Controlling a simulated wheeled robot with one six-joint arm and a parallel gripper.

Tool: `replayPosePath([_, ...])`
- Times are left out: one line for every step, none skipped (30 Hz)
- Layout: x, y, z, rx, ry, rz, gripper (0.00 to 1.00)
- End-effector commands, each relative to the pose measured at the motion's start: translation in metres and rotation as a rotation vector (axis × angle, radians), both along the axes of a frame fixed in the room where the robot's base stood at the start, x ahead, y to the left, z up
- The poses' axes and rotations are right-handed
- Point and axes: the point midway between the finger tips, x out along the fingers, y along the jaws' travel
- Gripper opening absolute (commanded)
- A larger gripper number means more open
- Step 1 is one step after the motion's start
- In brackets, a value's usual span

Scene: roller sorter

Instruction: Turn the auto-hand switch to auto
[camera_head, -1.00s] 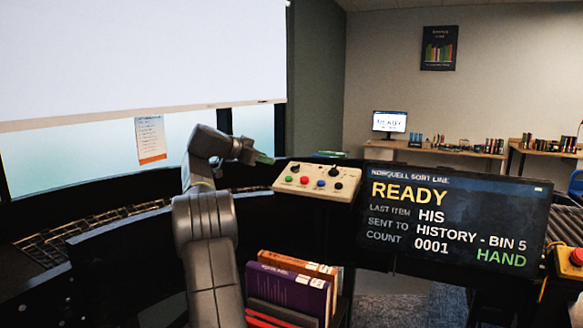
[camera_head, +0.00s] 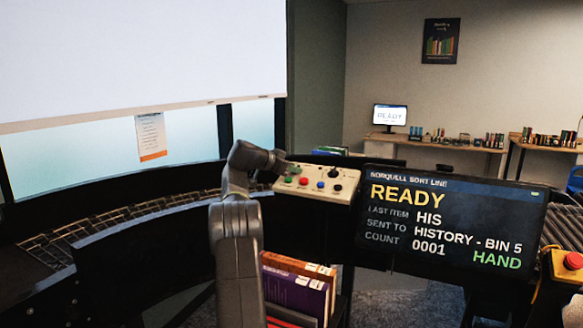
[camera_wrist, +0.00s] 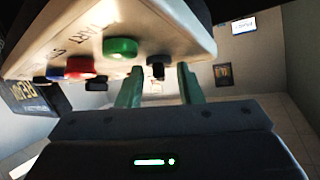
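The cream control panel (camera_head: 312,192) stands in the middle of the head view, with green, red and blue buttons and dark knobs. A dark knob (camera_wrist: 158,70) shows in the wrist view beside the green button (camera_wrist: 120,48); I cannot read which label belongs to it. My gripper (camera_wrist: 160,76) is open, its green fingers apart, with the knob between the fingertips in the picture. I cannot tell whether they touch it. In the head view my gripper (camera_head: 286,167) is at the panel's upper left corner. The display (camera_head: 455,222) reads READY and HAND.
Upright books (camera_head: 295,285) stand below the panel, close to my arm. A red stop button on a yellow box (camera_head: 566,266) is at the far right. A roller conveyor (camera_head: 120,215) curves along the left. Desks with books are at the back.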

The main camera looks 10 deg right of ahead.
Motion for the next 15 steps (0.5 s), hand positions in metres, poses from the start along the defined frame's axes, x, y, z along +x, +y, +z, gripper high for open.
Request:
replayPosePath([-0.0001,0.0000,-0.0001,0.000,0.000,0.000,0.33])
replayPosePath([-0.0001,0.0000,-0.0001,0.000,0.000,0.000,0.33])
replayPosePath([-0.0001,0.0000,0.0000,0.000,0.000,0.000,0.27])
replayPosePath([-0.0001,0.0000,0.0000,0.000,0.000,0.000,0.21])
replayPosePath([-0.0003,0.0001,0.0000,0.000,0.000,0.000,0.15])
replayPosePath([-0.0002,0.0001,0.0001,0.000,0.000,0.000,0.07])
replayPosePath([-0.0003,0.0000,0.0001,0.000,0.000,0.000,0.01])
replayPosePath([-0.0002,0.0001,0.0002,0.000,0.000,0.000,0.01])
replayPosePath([-0.0003,0.0001,0.0002,0.000,0.000,0.000,0.01])
replayPosePath([-0.0003,0.0001,0.0001,0.000,0.000,0.000,0.01])
replayPosePath([-0.0004,0.0000,0.0000,0.000,0.000,0.001,0.01])
replayPosePath([-0.0005,0.0001,-0.0002,-0.001,0.000,0.003,0.01])
replayPosePath([-0.0005,0.0000,-0.0003,-0.002,0.001,0.006,0.01])
replayPosePath([-0.0007,0.0000,-0.0006,-0.003,0.002,0.011,0.01])
replayPosePath([-0.0009,-0.0002,-0.0011,-0.005,0.004,0.017,0.01])
